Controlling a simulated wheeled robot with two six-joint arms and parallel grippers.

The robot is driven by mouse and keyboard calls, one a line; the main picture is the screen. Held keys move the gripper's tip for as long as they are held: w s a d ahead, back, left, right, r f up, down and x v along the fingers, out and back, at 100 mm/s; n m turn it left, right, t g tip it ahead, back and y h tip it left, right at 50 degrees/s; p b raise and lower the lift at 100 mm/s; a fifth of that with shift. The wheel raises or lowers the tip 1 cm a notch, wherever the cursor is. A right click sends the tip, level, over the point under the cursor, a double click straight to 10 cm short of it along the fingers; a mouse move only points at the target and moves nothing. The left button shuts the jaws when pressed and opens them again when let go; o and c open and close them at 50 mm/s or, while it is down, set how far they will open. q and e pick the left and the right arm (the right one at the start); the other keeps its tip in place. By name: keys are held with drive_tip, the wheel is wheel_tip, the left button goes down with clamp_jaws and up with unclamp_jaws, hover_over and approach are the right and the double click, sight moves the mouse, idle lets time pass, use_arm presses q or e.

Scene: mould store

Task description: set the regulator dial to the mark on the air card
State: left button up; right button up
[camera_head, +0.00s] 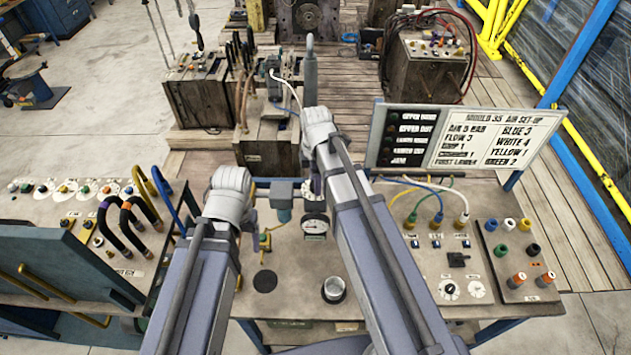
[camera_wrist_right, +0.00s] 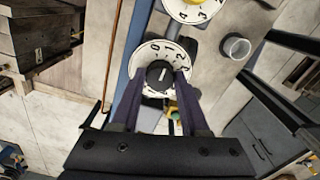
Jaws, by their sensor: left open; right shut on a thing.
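The air card (camera_head: 492,137) stands at the back right of the bench; it reads air 5 bar and flow 3. The regulator dial (camera_head: 309,189) is a white disc, mostly hidden by my right arm in the head view. The right wrist view shows its numbered face (camera_wrist_right: 152,50) and black knob (camera_wrist_right: 160,73), with a white line pointing up. My right gripper (camera_wrist_right: 160,78) is shut on the knob, a finger on each side. The gauge (camera_head: 315,226) is just below the dial. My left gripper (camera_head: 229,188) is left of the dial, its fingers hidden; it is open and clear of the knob.
A metal cup (camera_head: 333,289) stands near the bench front, right of a dark disc (camera_head: 265,281). Coloured hoses (camera_head: 428,199) run below the card. A block of fittings (camera_head: 517,252) and small dials (camera_head: 449,289) fill the right end. Dark curved hoses (camera_head: 120,228) are at left.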

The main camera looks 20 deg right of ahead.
clamp_jaws()
drive_tip(key=shift+m, duration=0.4)
drive_tip(key=m, duration=0.4)
drive_tip(key=shift+m, duration=0.4)
drive_tip(key=m, duration=1.2)
drive_tip(key=shift+m, duration=0.4)
drive_tip(key=m, duration=0.5)
drive_tip(key=shift+m, duration=0.3)
